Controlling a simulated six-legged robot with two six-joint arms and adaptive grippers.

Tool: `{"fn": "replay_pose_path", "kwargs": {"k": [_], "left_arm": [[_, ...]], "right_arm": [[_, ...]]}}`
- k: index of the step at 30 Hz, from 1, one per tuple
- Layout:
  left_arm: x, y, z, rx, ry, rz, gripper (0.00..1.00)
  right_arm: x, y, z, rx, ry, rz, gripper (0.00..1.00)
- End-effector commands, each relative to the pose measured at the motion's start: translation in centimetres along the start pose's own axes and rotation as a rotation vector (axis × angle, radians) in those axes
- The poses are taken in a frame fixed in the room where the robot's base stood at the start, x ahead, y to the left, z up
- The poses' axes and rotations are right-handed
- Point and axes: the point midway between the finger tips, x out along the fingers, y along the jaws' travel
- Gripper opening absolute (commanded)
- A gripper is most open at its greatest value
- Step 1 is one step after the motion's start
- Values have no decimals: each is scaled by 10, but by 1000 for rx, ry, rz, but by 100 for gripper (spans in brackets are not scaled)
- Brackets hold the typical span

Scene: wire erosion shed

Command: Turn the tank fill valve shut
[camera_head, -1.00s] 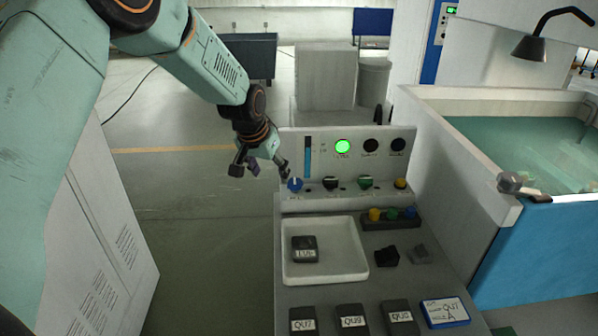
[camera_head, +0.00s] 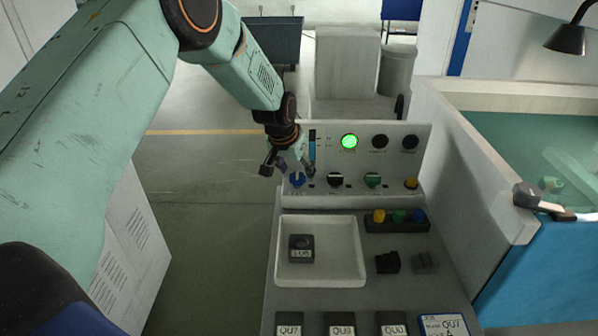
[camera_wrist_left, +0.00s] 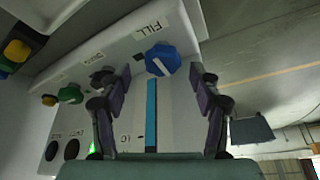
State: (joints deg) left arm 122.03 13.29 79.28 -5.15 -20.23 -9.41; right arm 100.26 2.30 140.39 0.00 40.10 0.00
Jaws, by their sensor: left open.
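The fill valve is a blue round knob (camera_head: 297,180) with a white pointer line, at the left end of the lower row on the upright control panel (camera_head: 385,150). In the left wrist view the knob (camera_wrist_left: 162,60) sits beside a label reading FILL (camera_wrist_left: 152,27), and its white line lies slanted. My left gripper (camera_head: 289,168) is open in front of the panel, close to the knob. In the left wrist view the open fingers (camera_wrist_left: 160,76) stand left and right of the knob's line, with the knob just beyond their tips. I see no contact. My right gripper is not in view.
Black, green and yellow knobs (camera_head: 372,180) continue the row. A green lamp (camera_head: 349,141) glows above. A white tray (camera_head: 359,250) holding a dark labelled block lies in front. A blue-sided water tank (camera_head: 540,262) stands right. Open floor (camera_head: 215,200) lies left.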

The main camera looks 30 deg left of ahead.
Motion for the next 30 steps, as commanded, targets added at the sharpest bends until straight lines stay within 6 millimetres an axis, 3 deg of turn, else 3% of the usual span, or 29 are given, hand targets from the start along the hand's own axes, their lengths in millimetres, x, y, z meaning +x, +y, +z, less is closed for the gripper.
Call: {"fn": "replay_pose_path", "kwargs": {"k": [6,15,30], "left_arm": [[17,1,-2,0,1,0,64],[20,2,-4,0,1,0,63],[19,1,-5,-1,1,0,20]], "right_arm": [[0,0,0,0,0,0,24],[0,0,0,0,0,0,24],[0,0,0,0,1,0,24]]}}
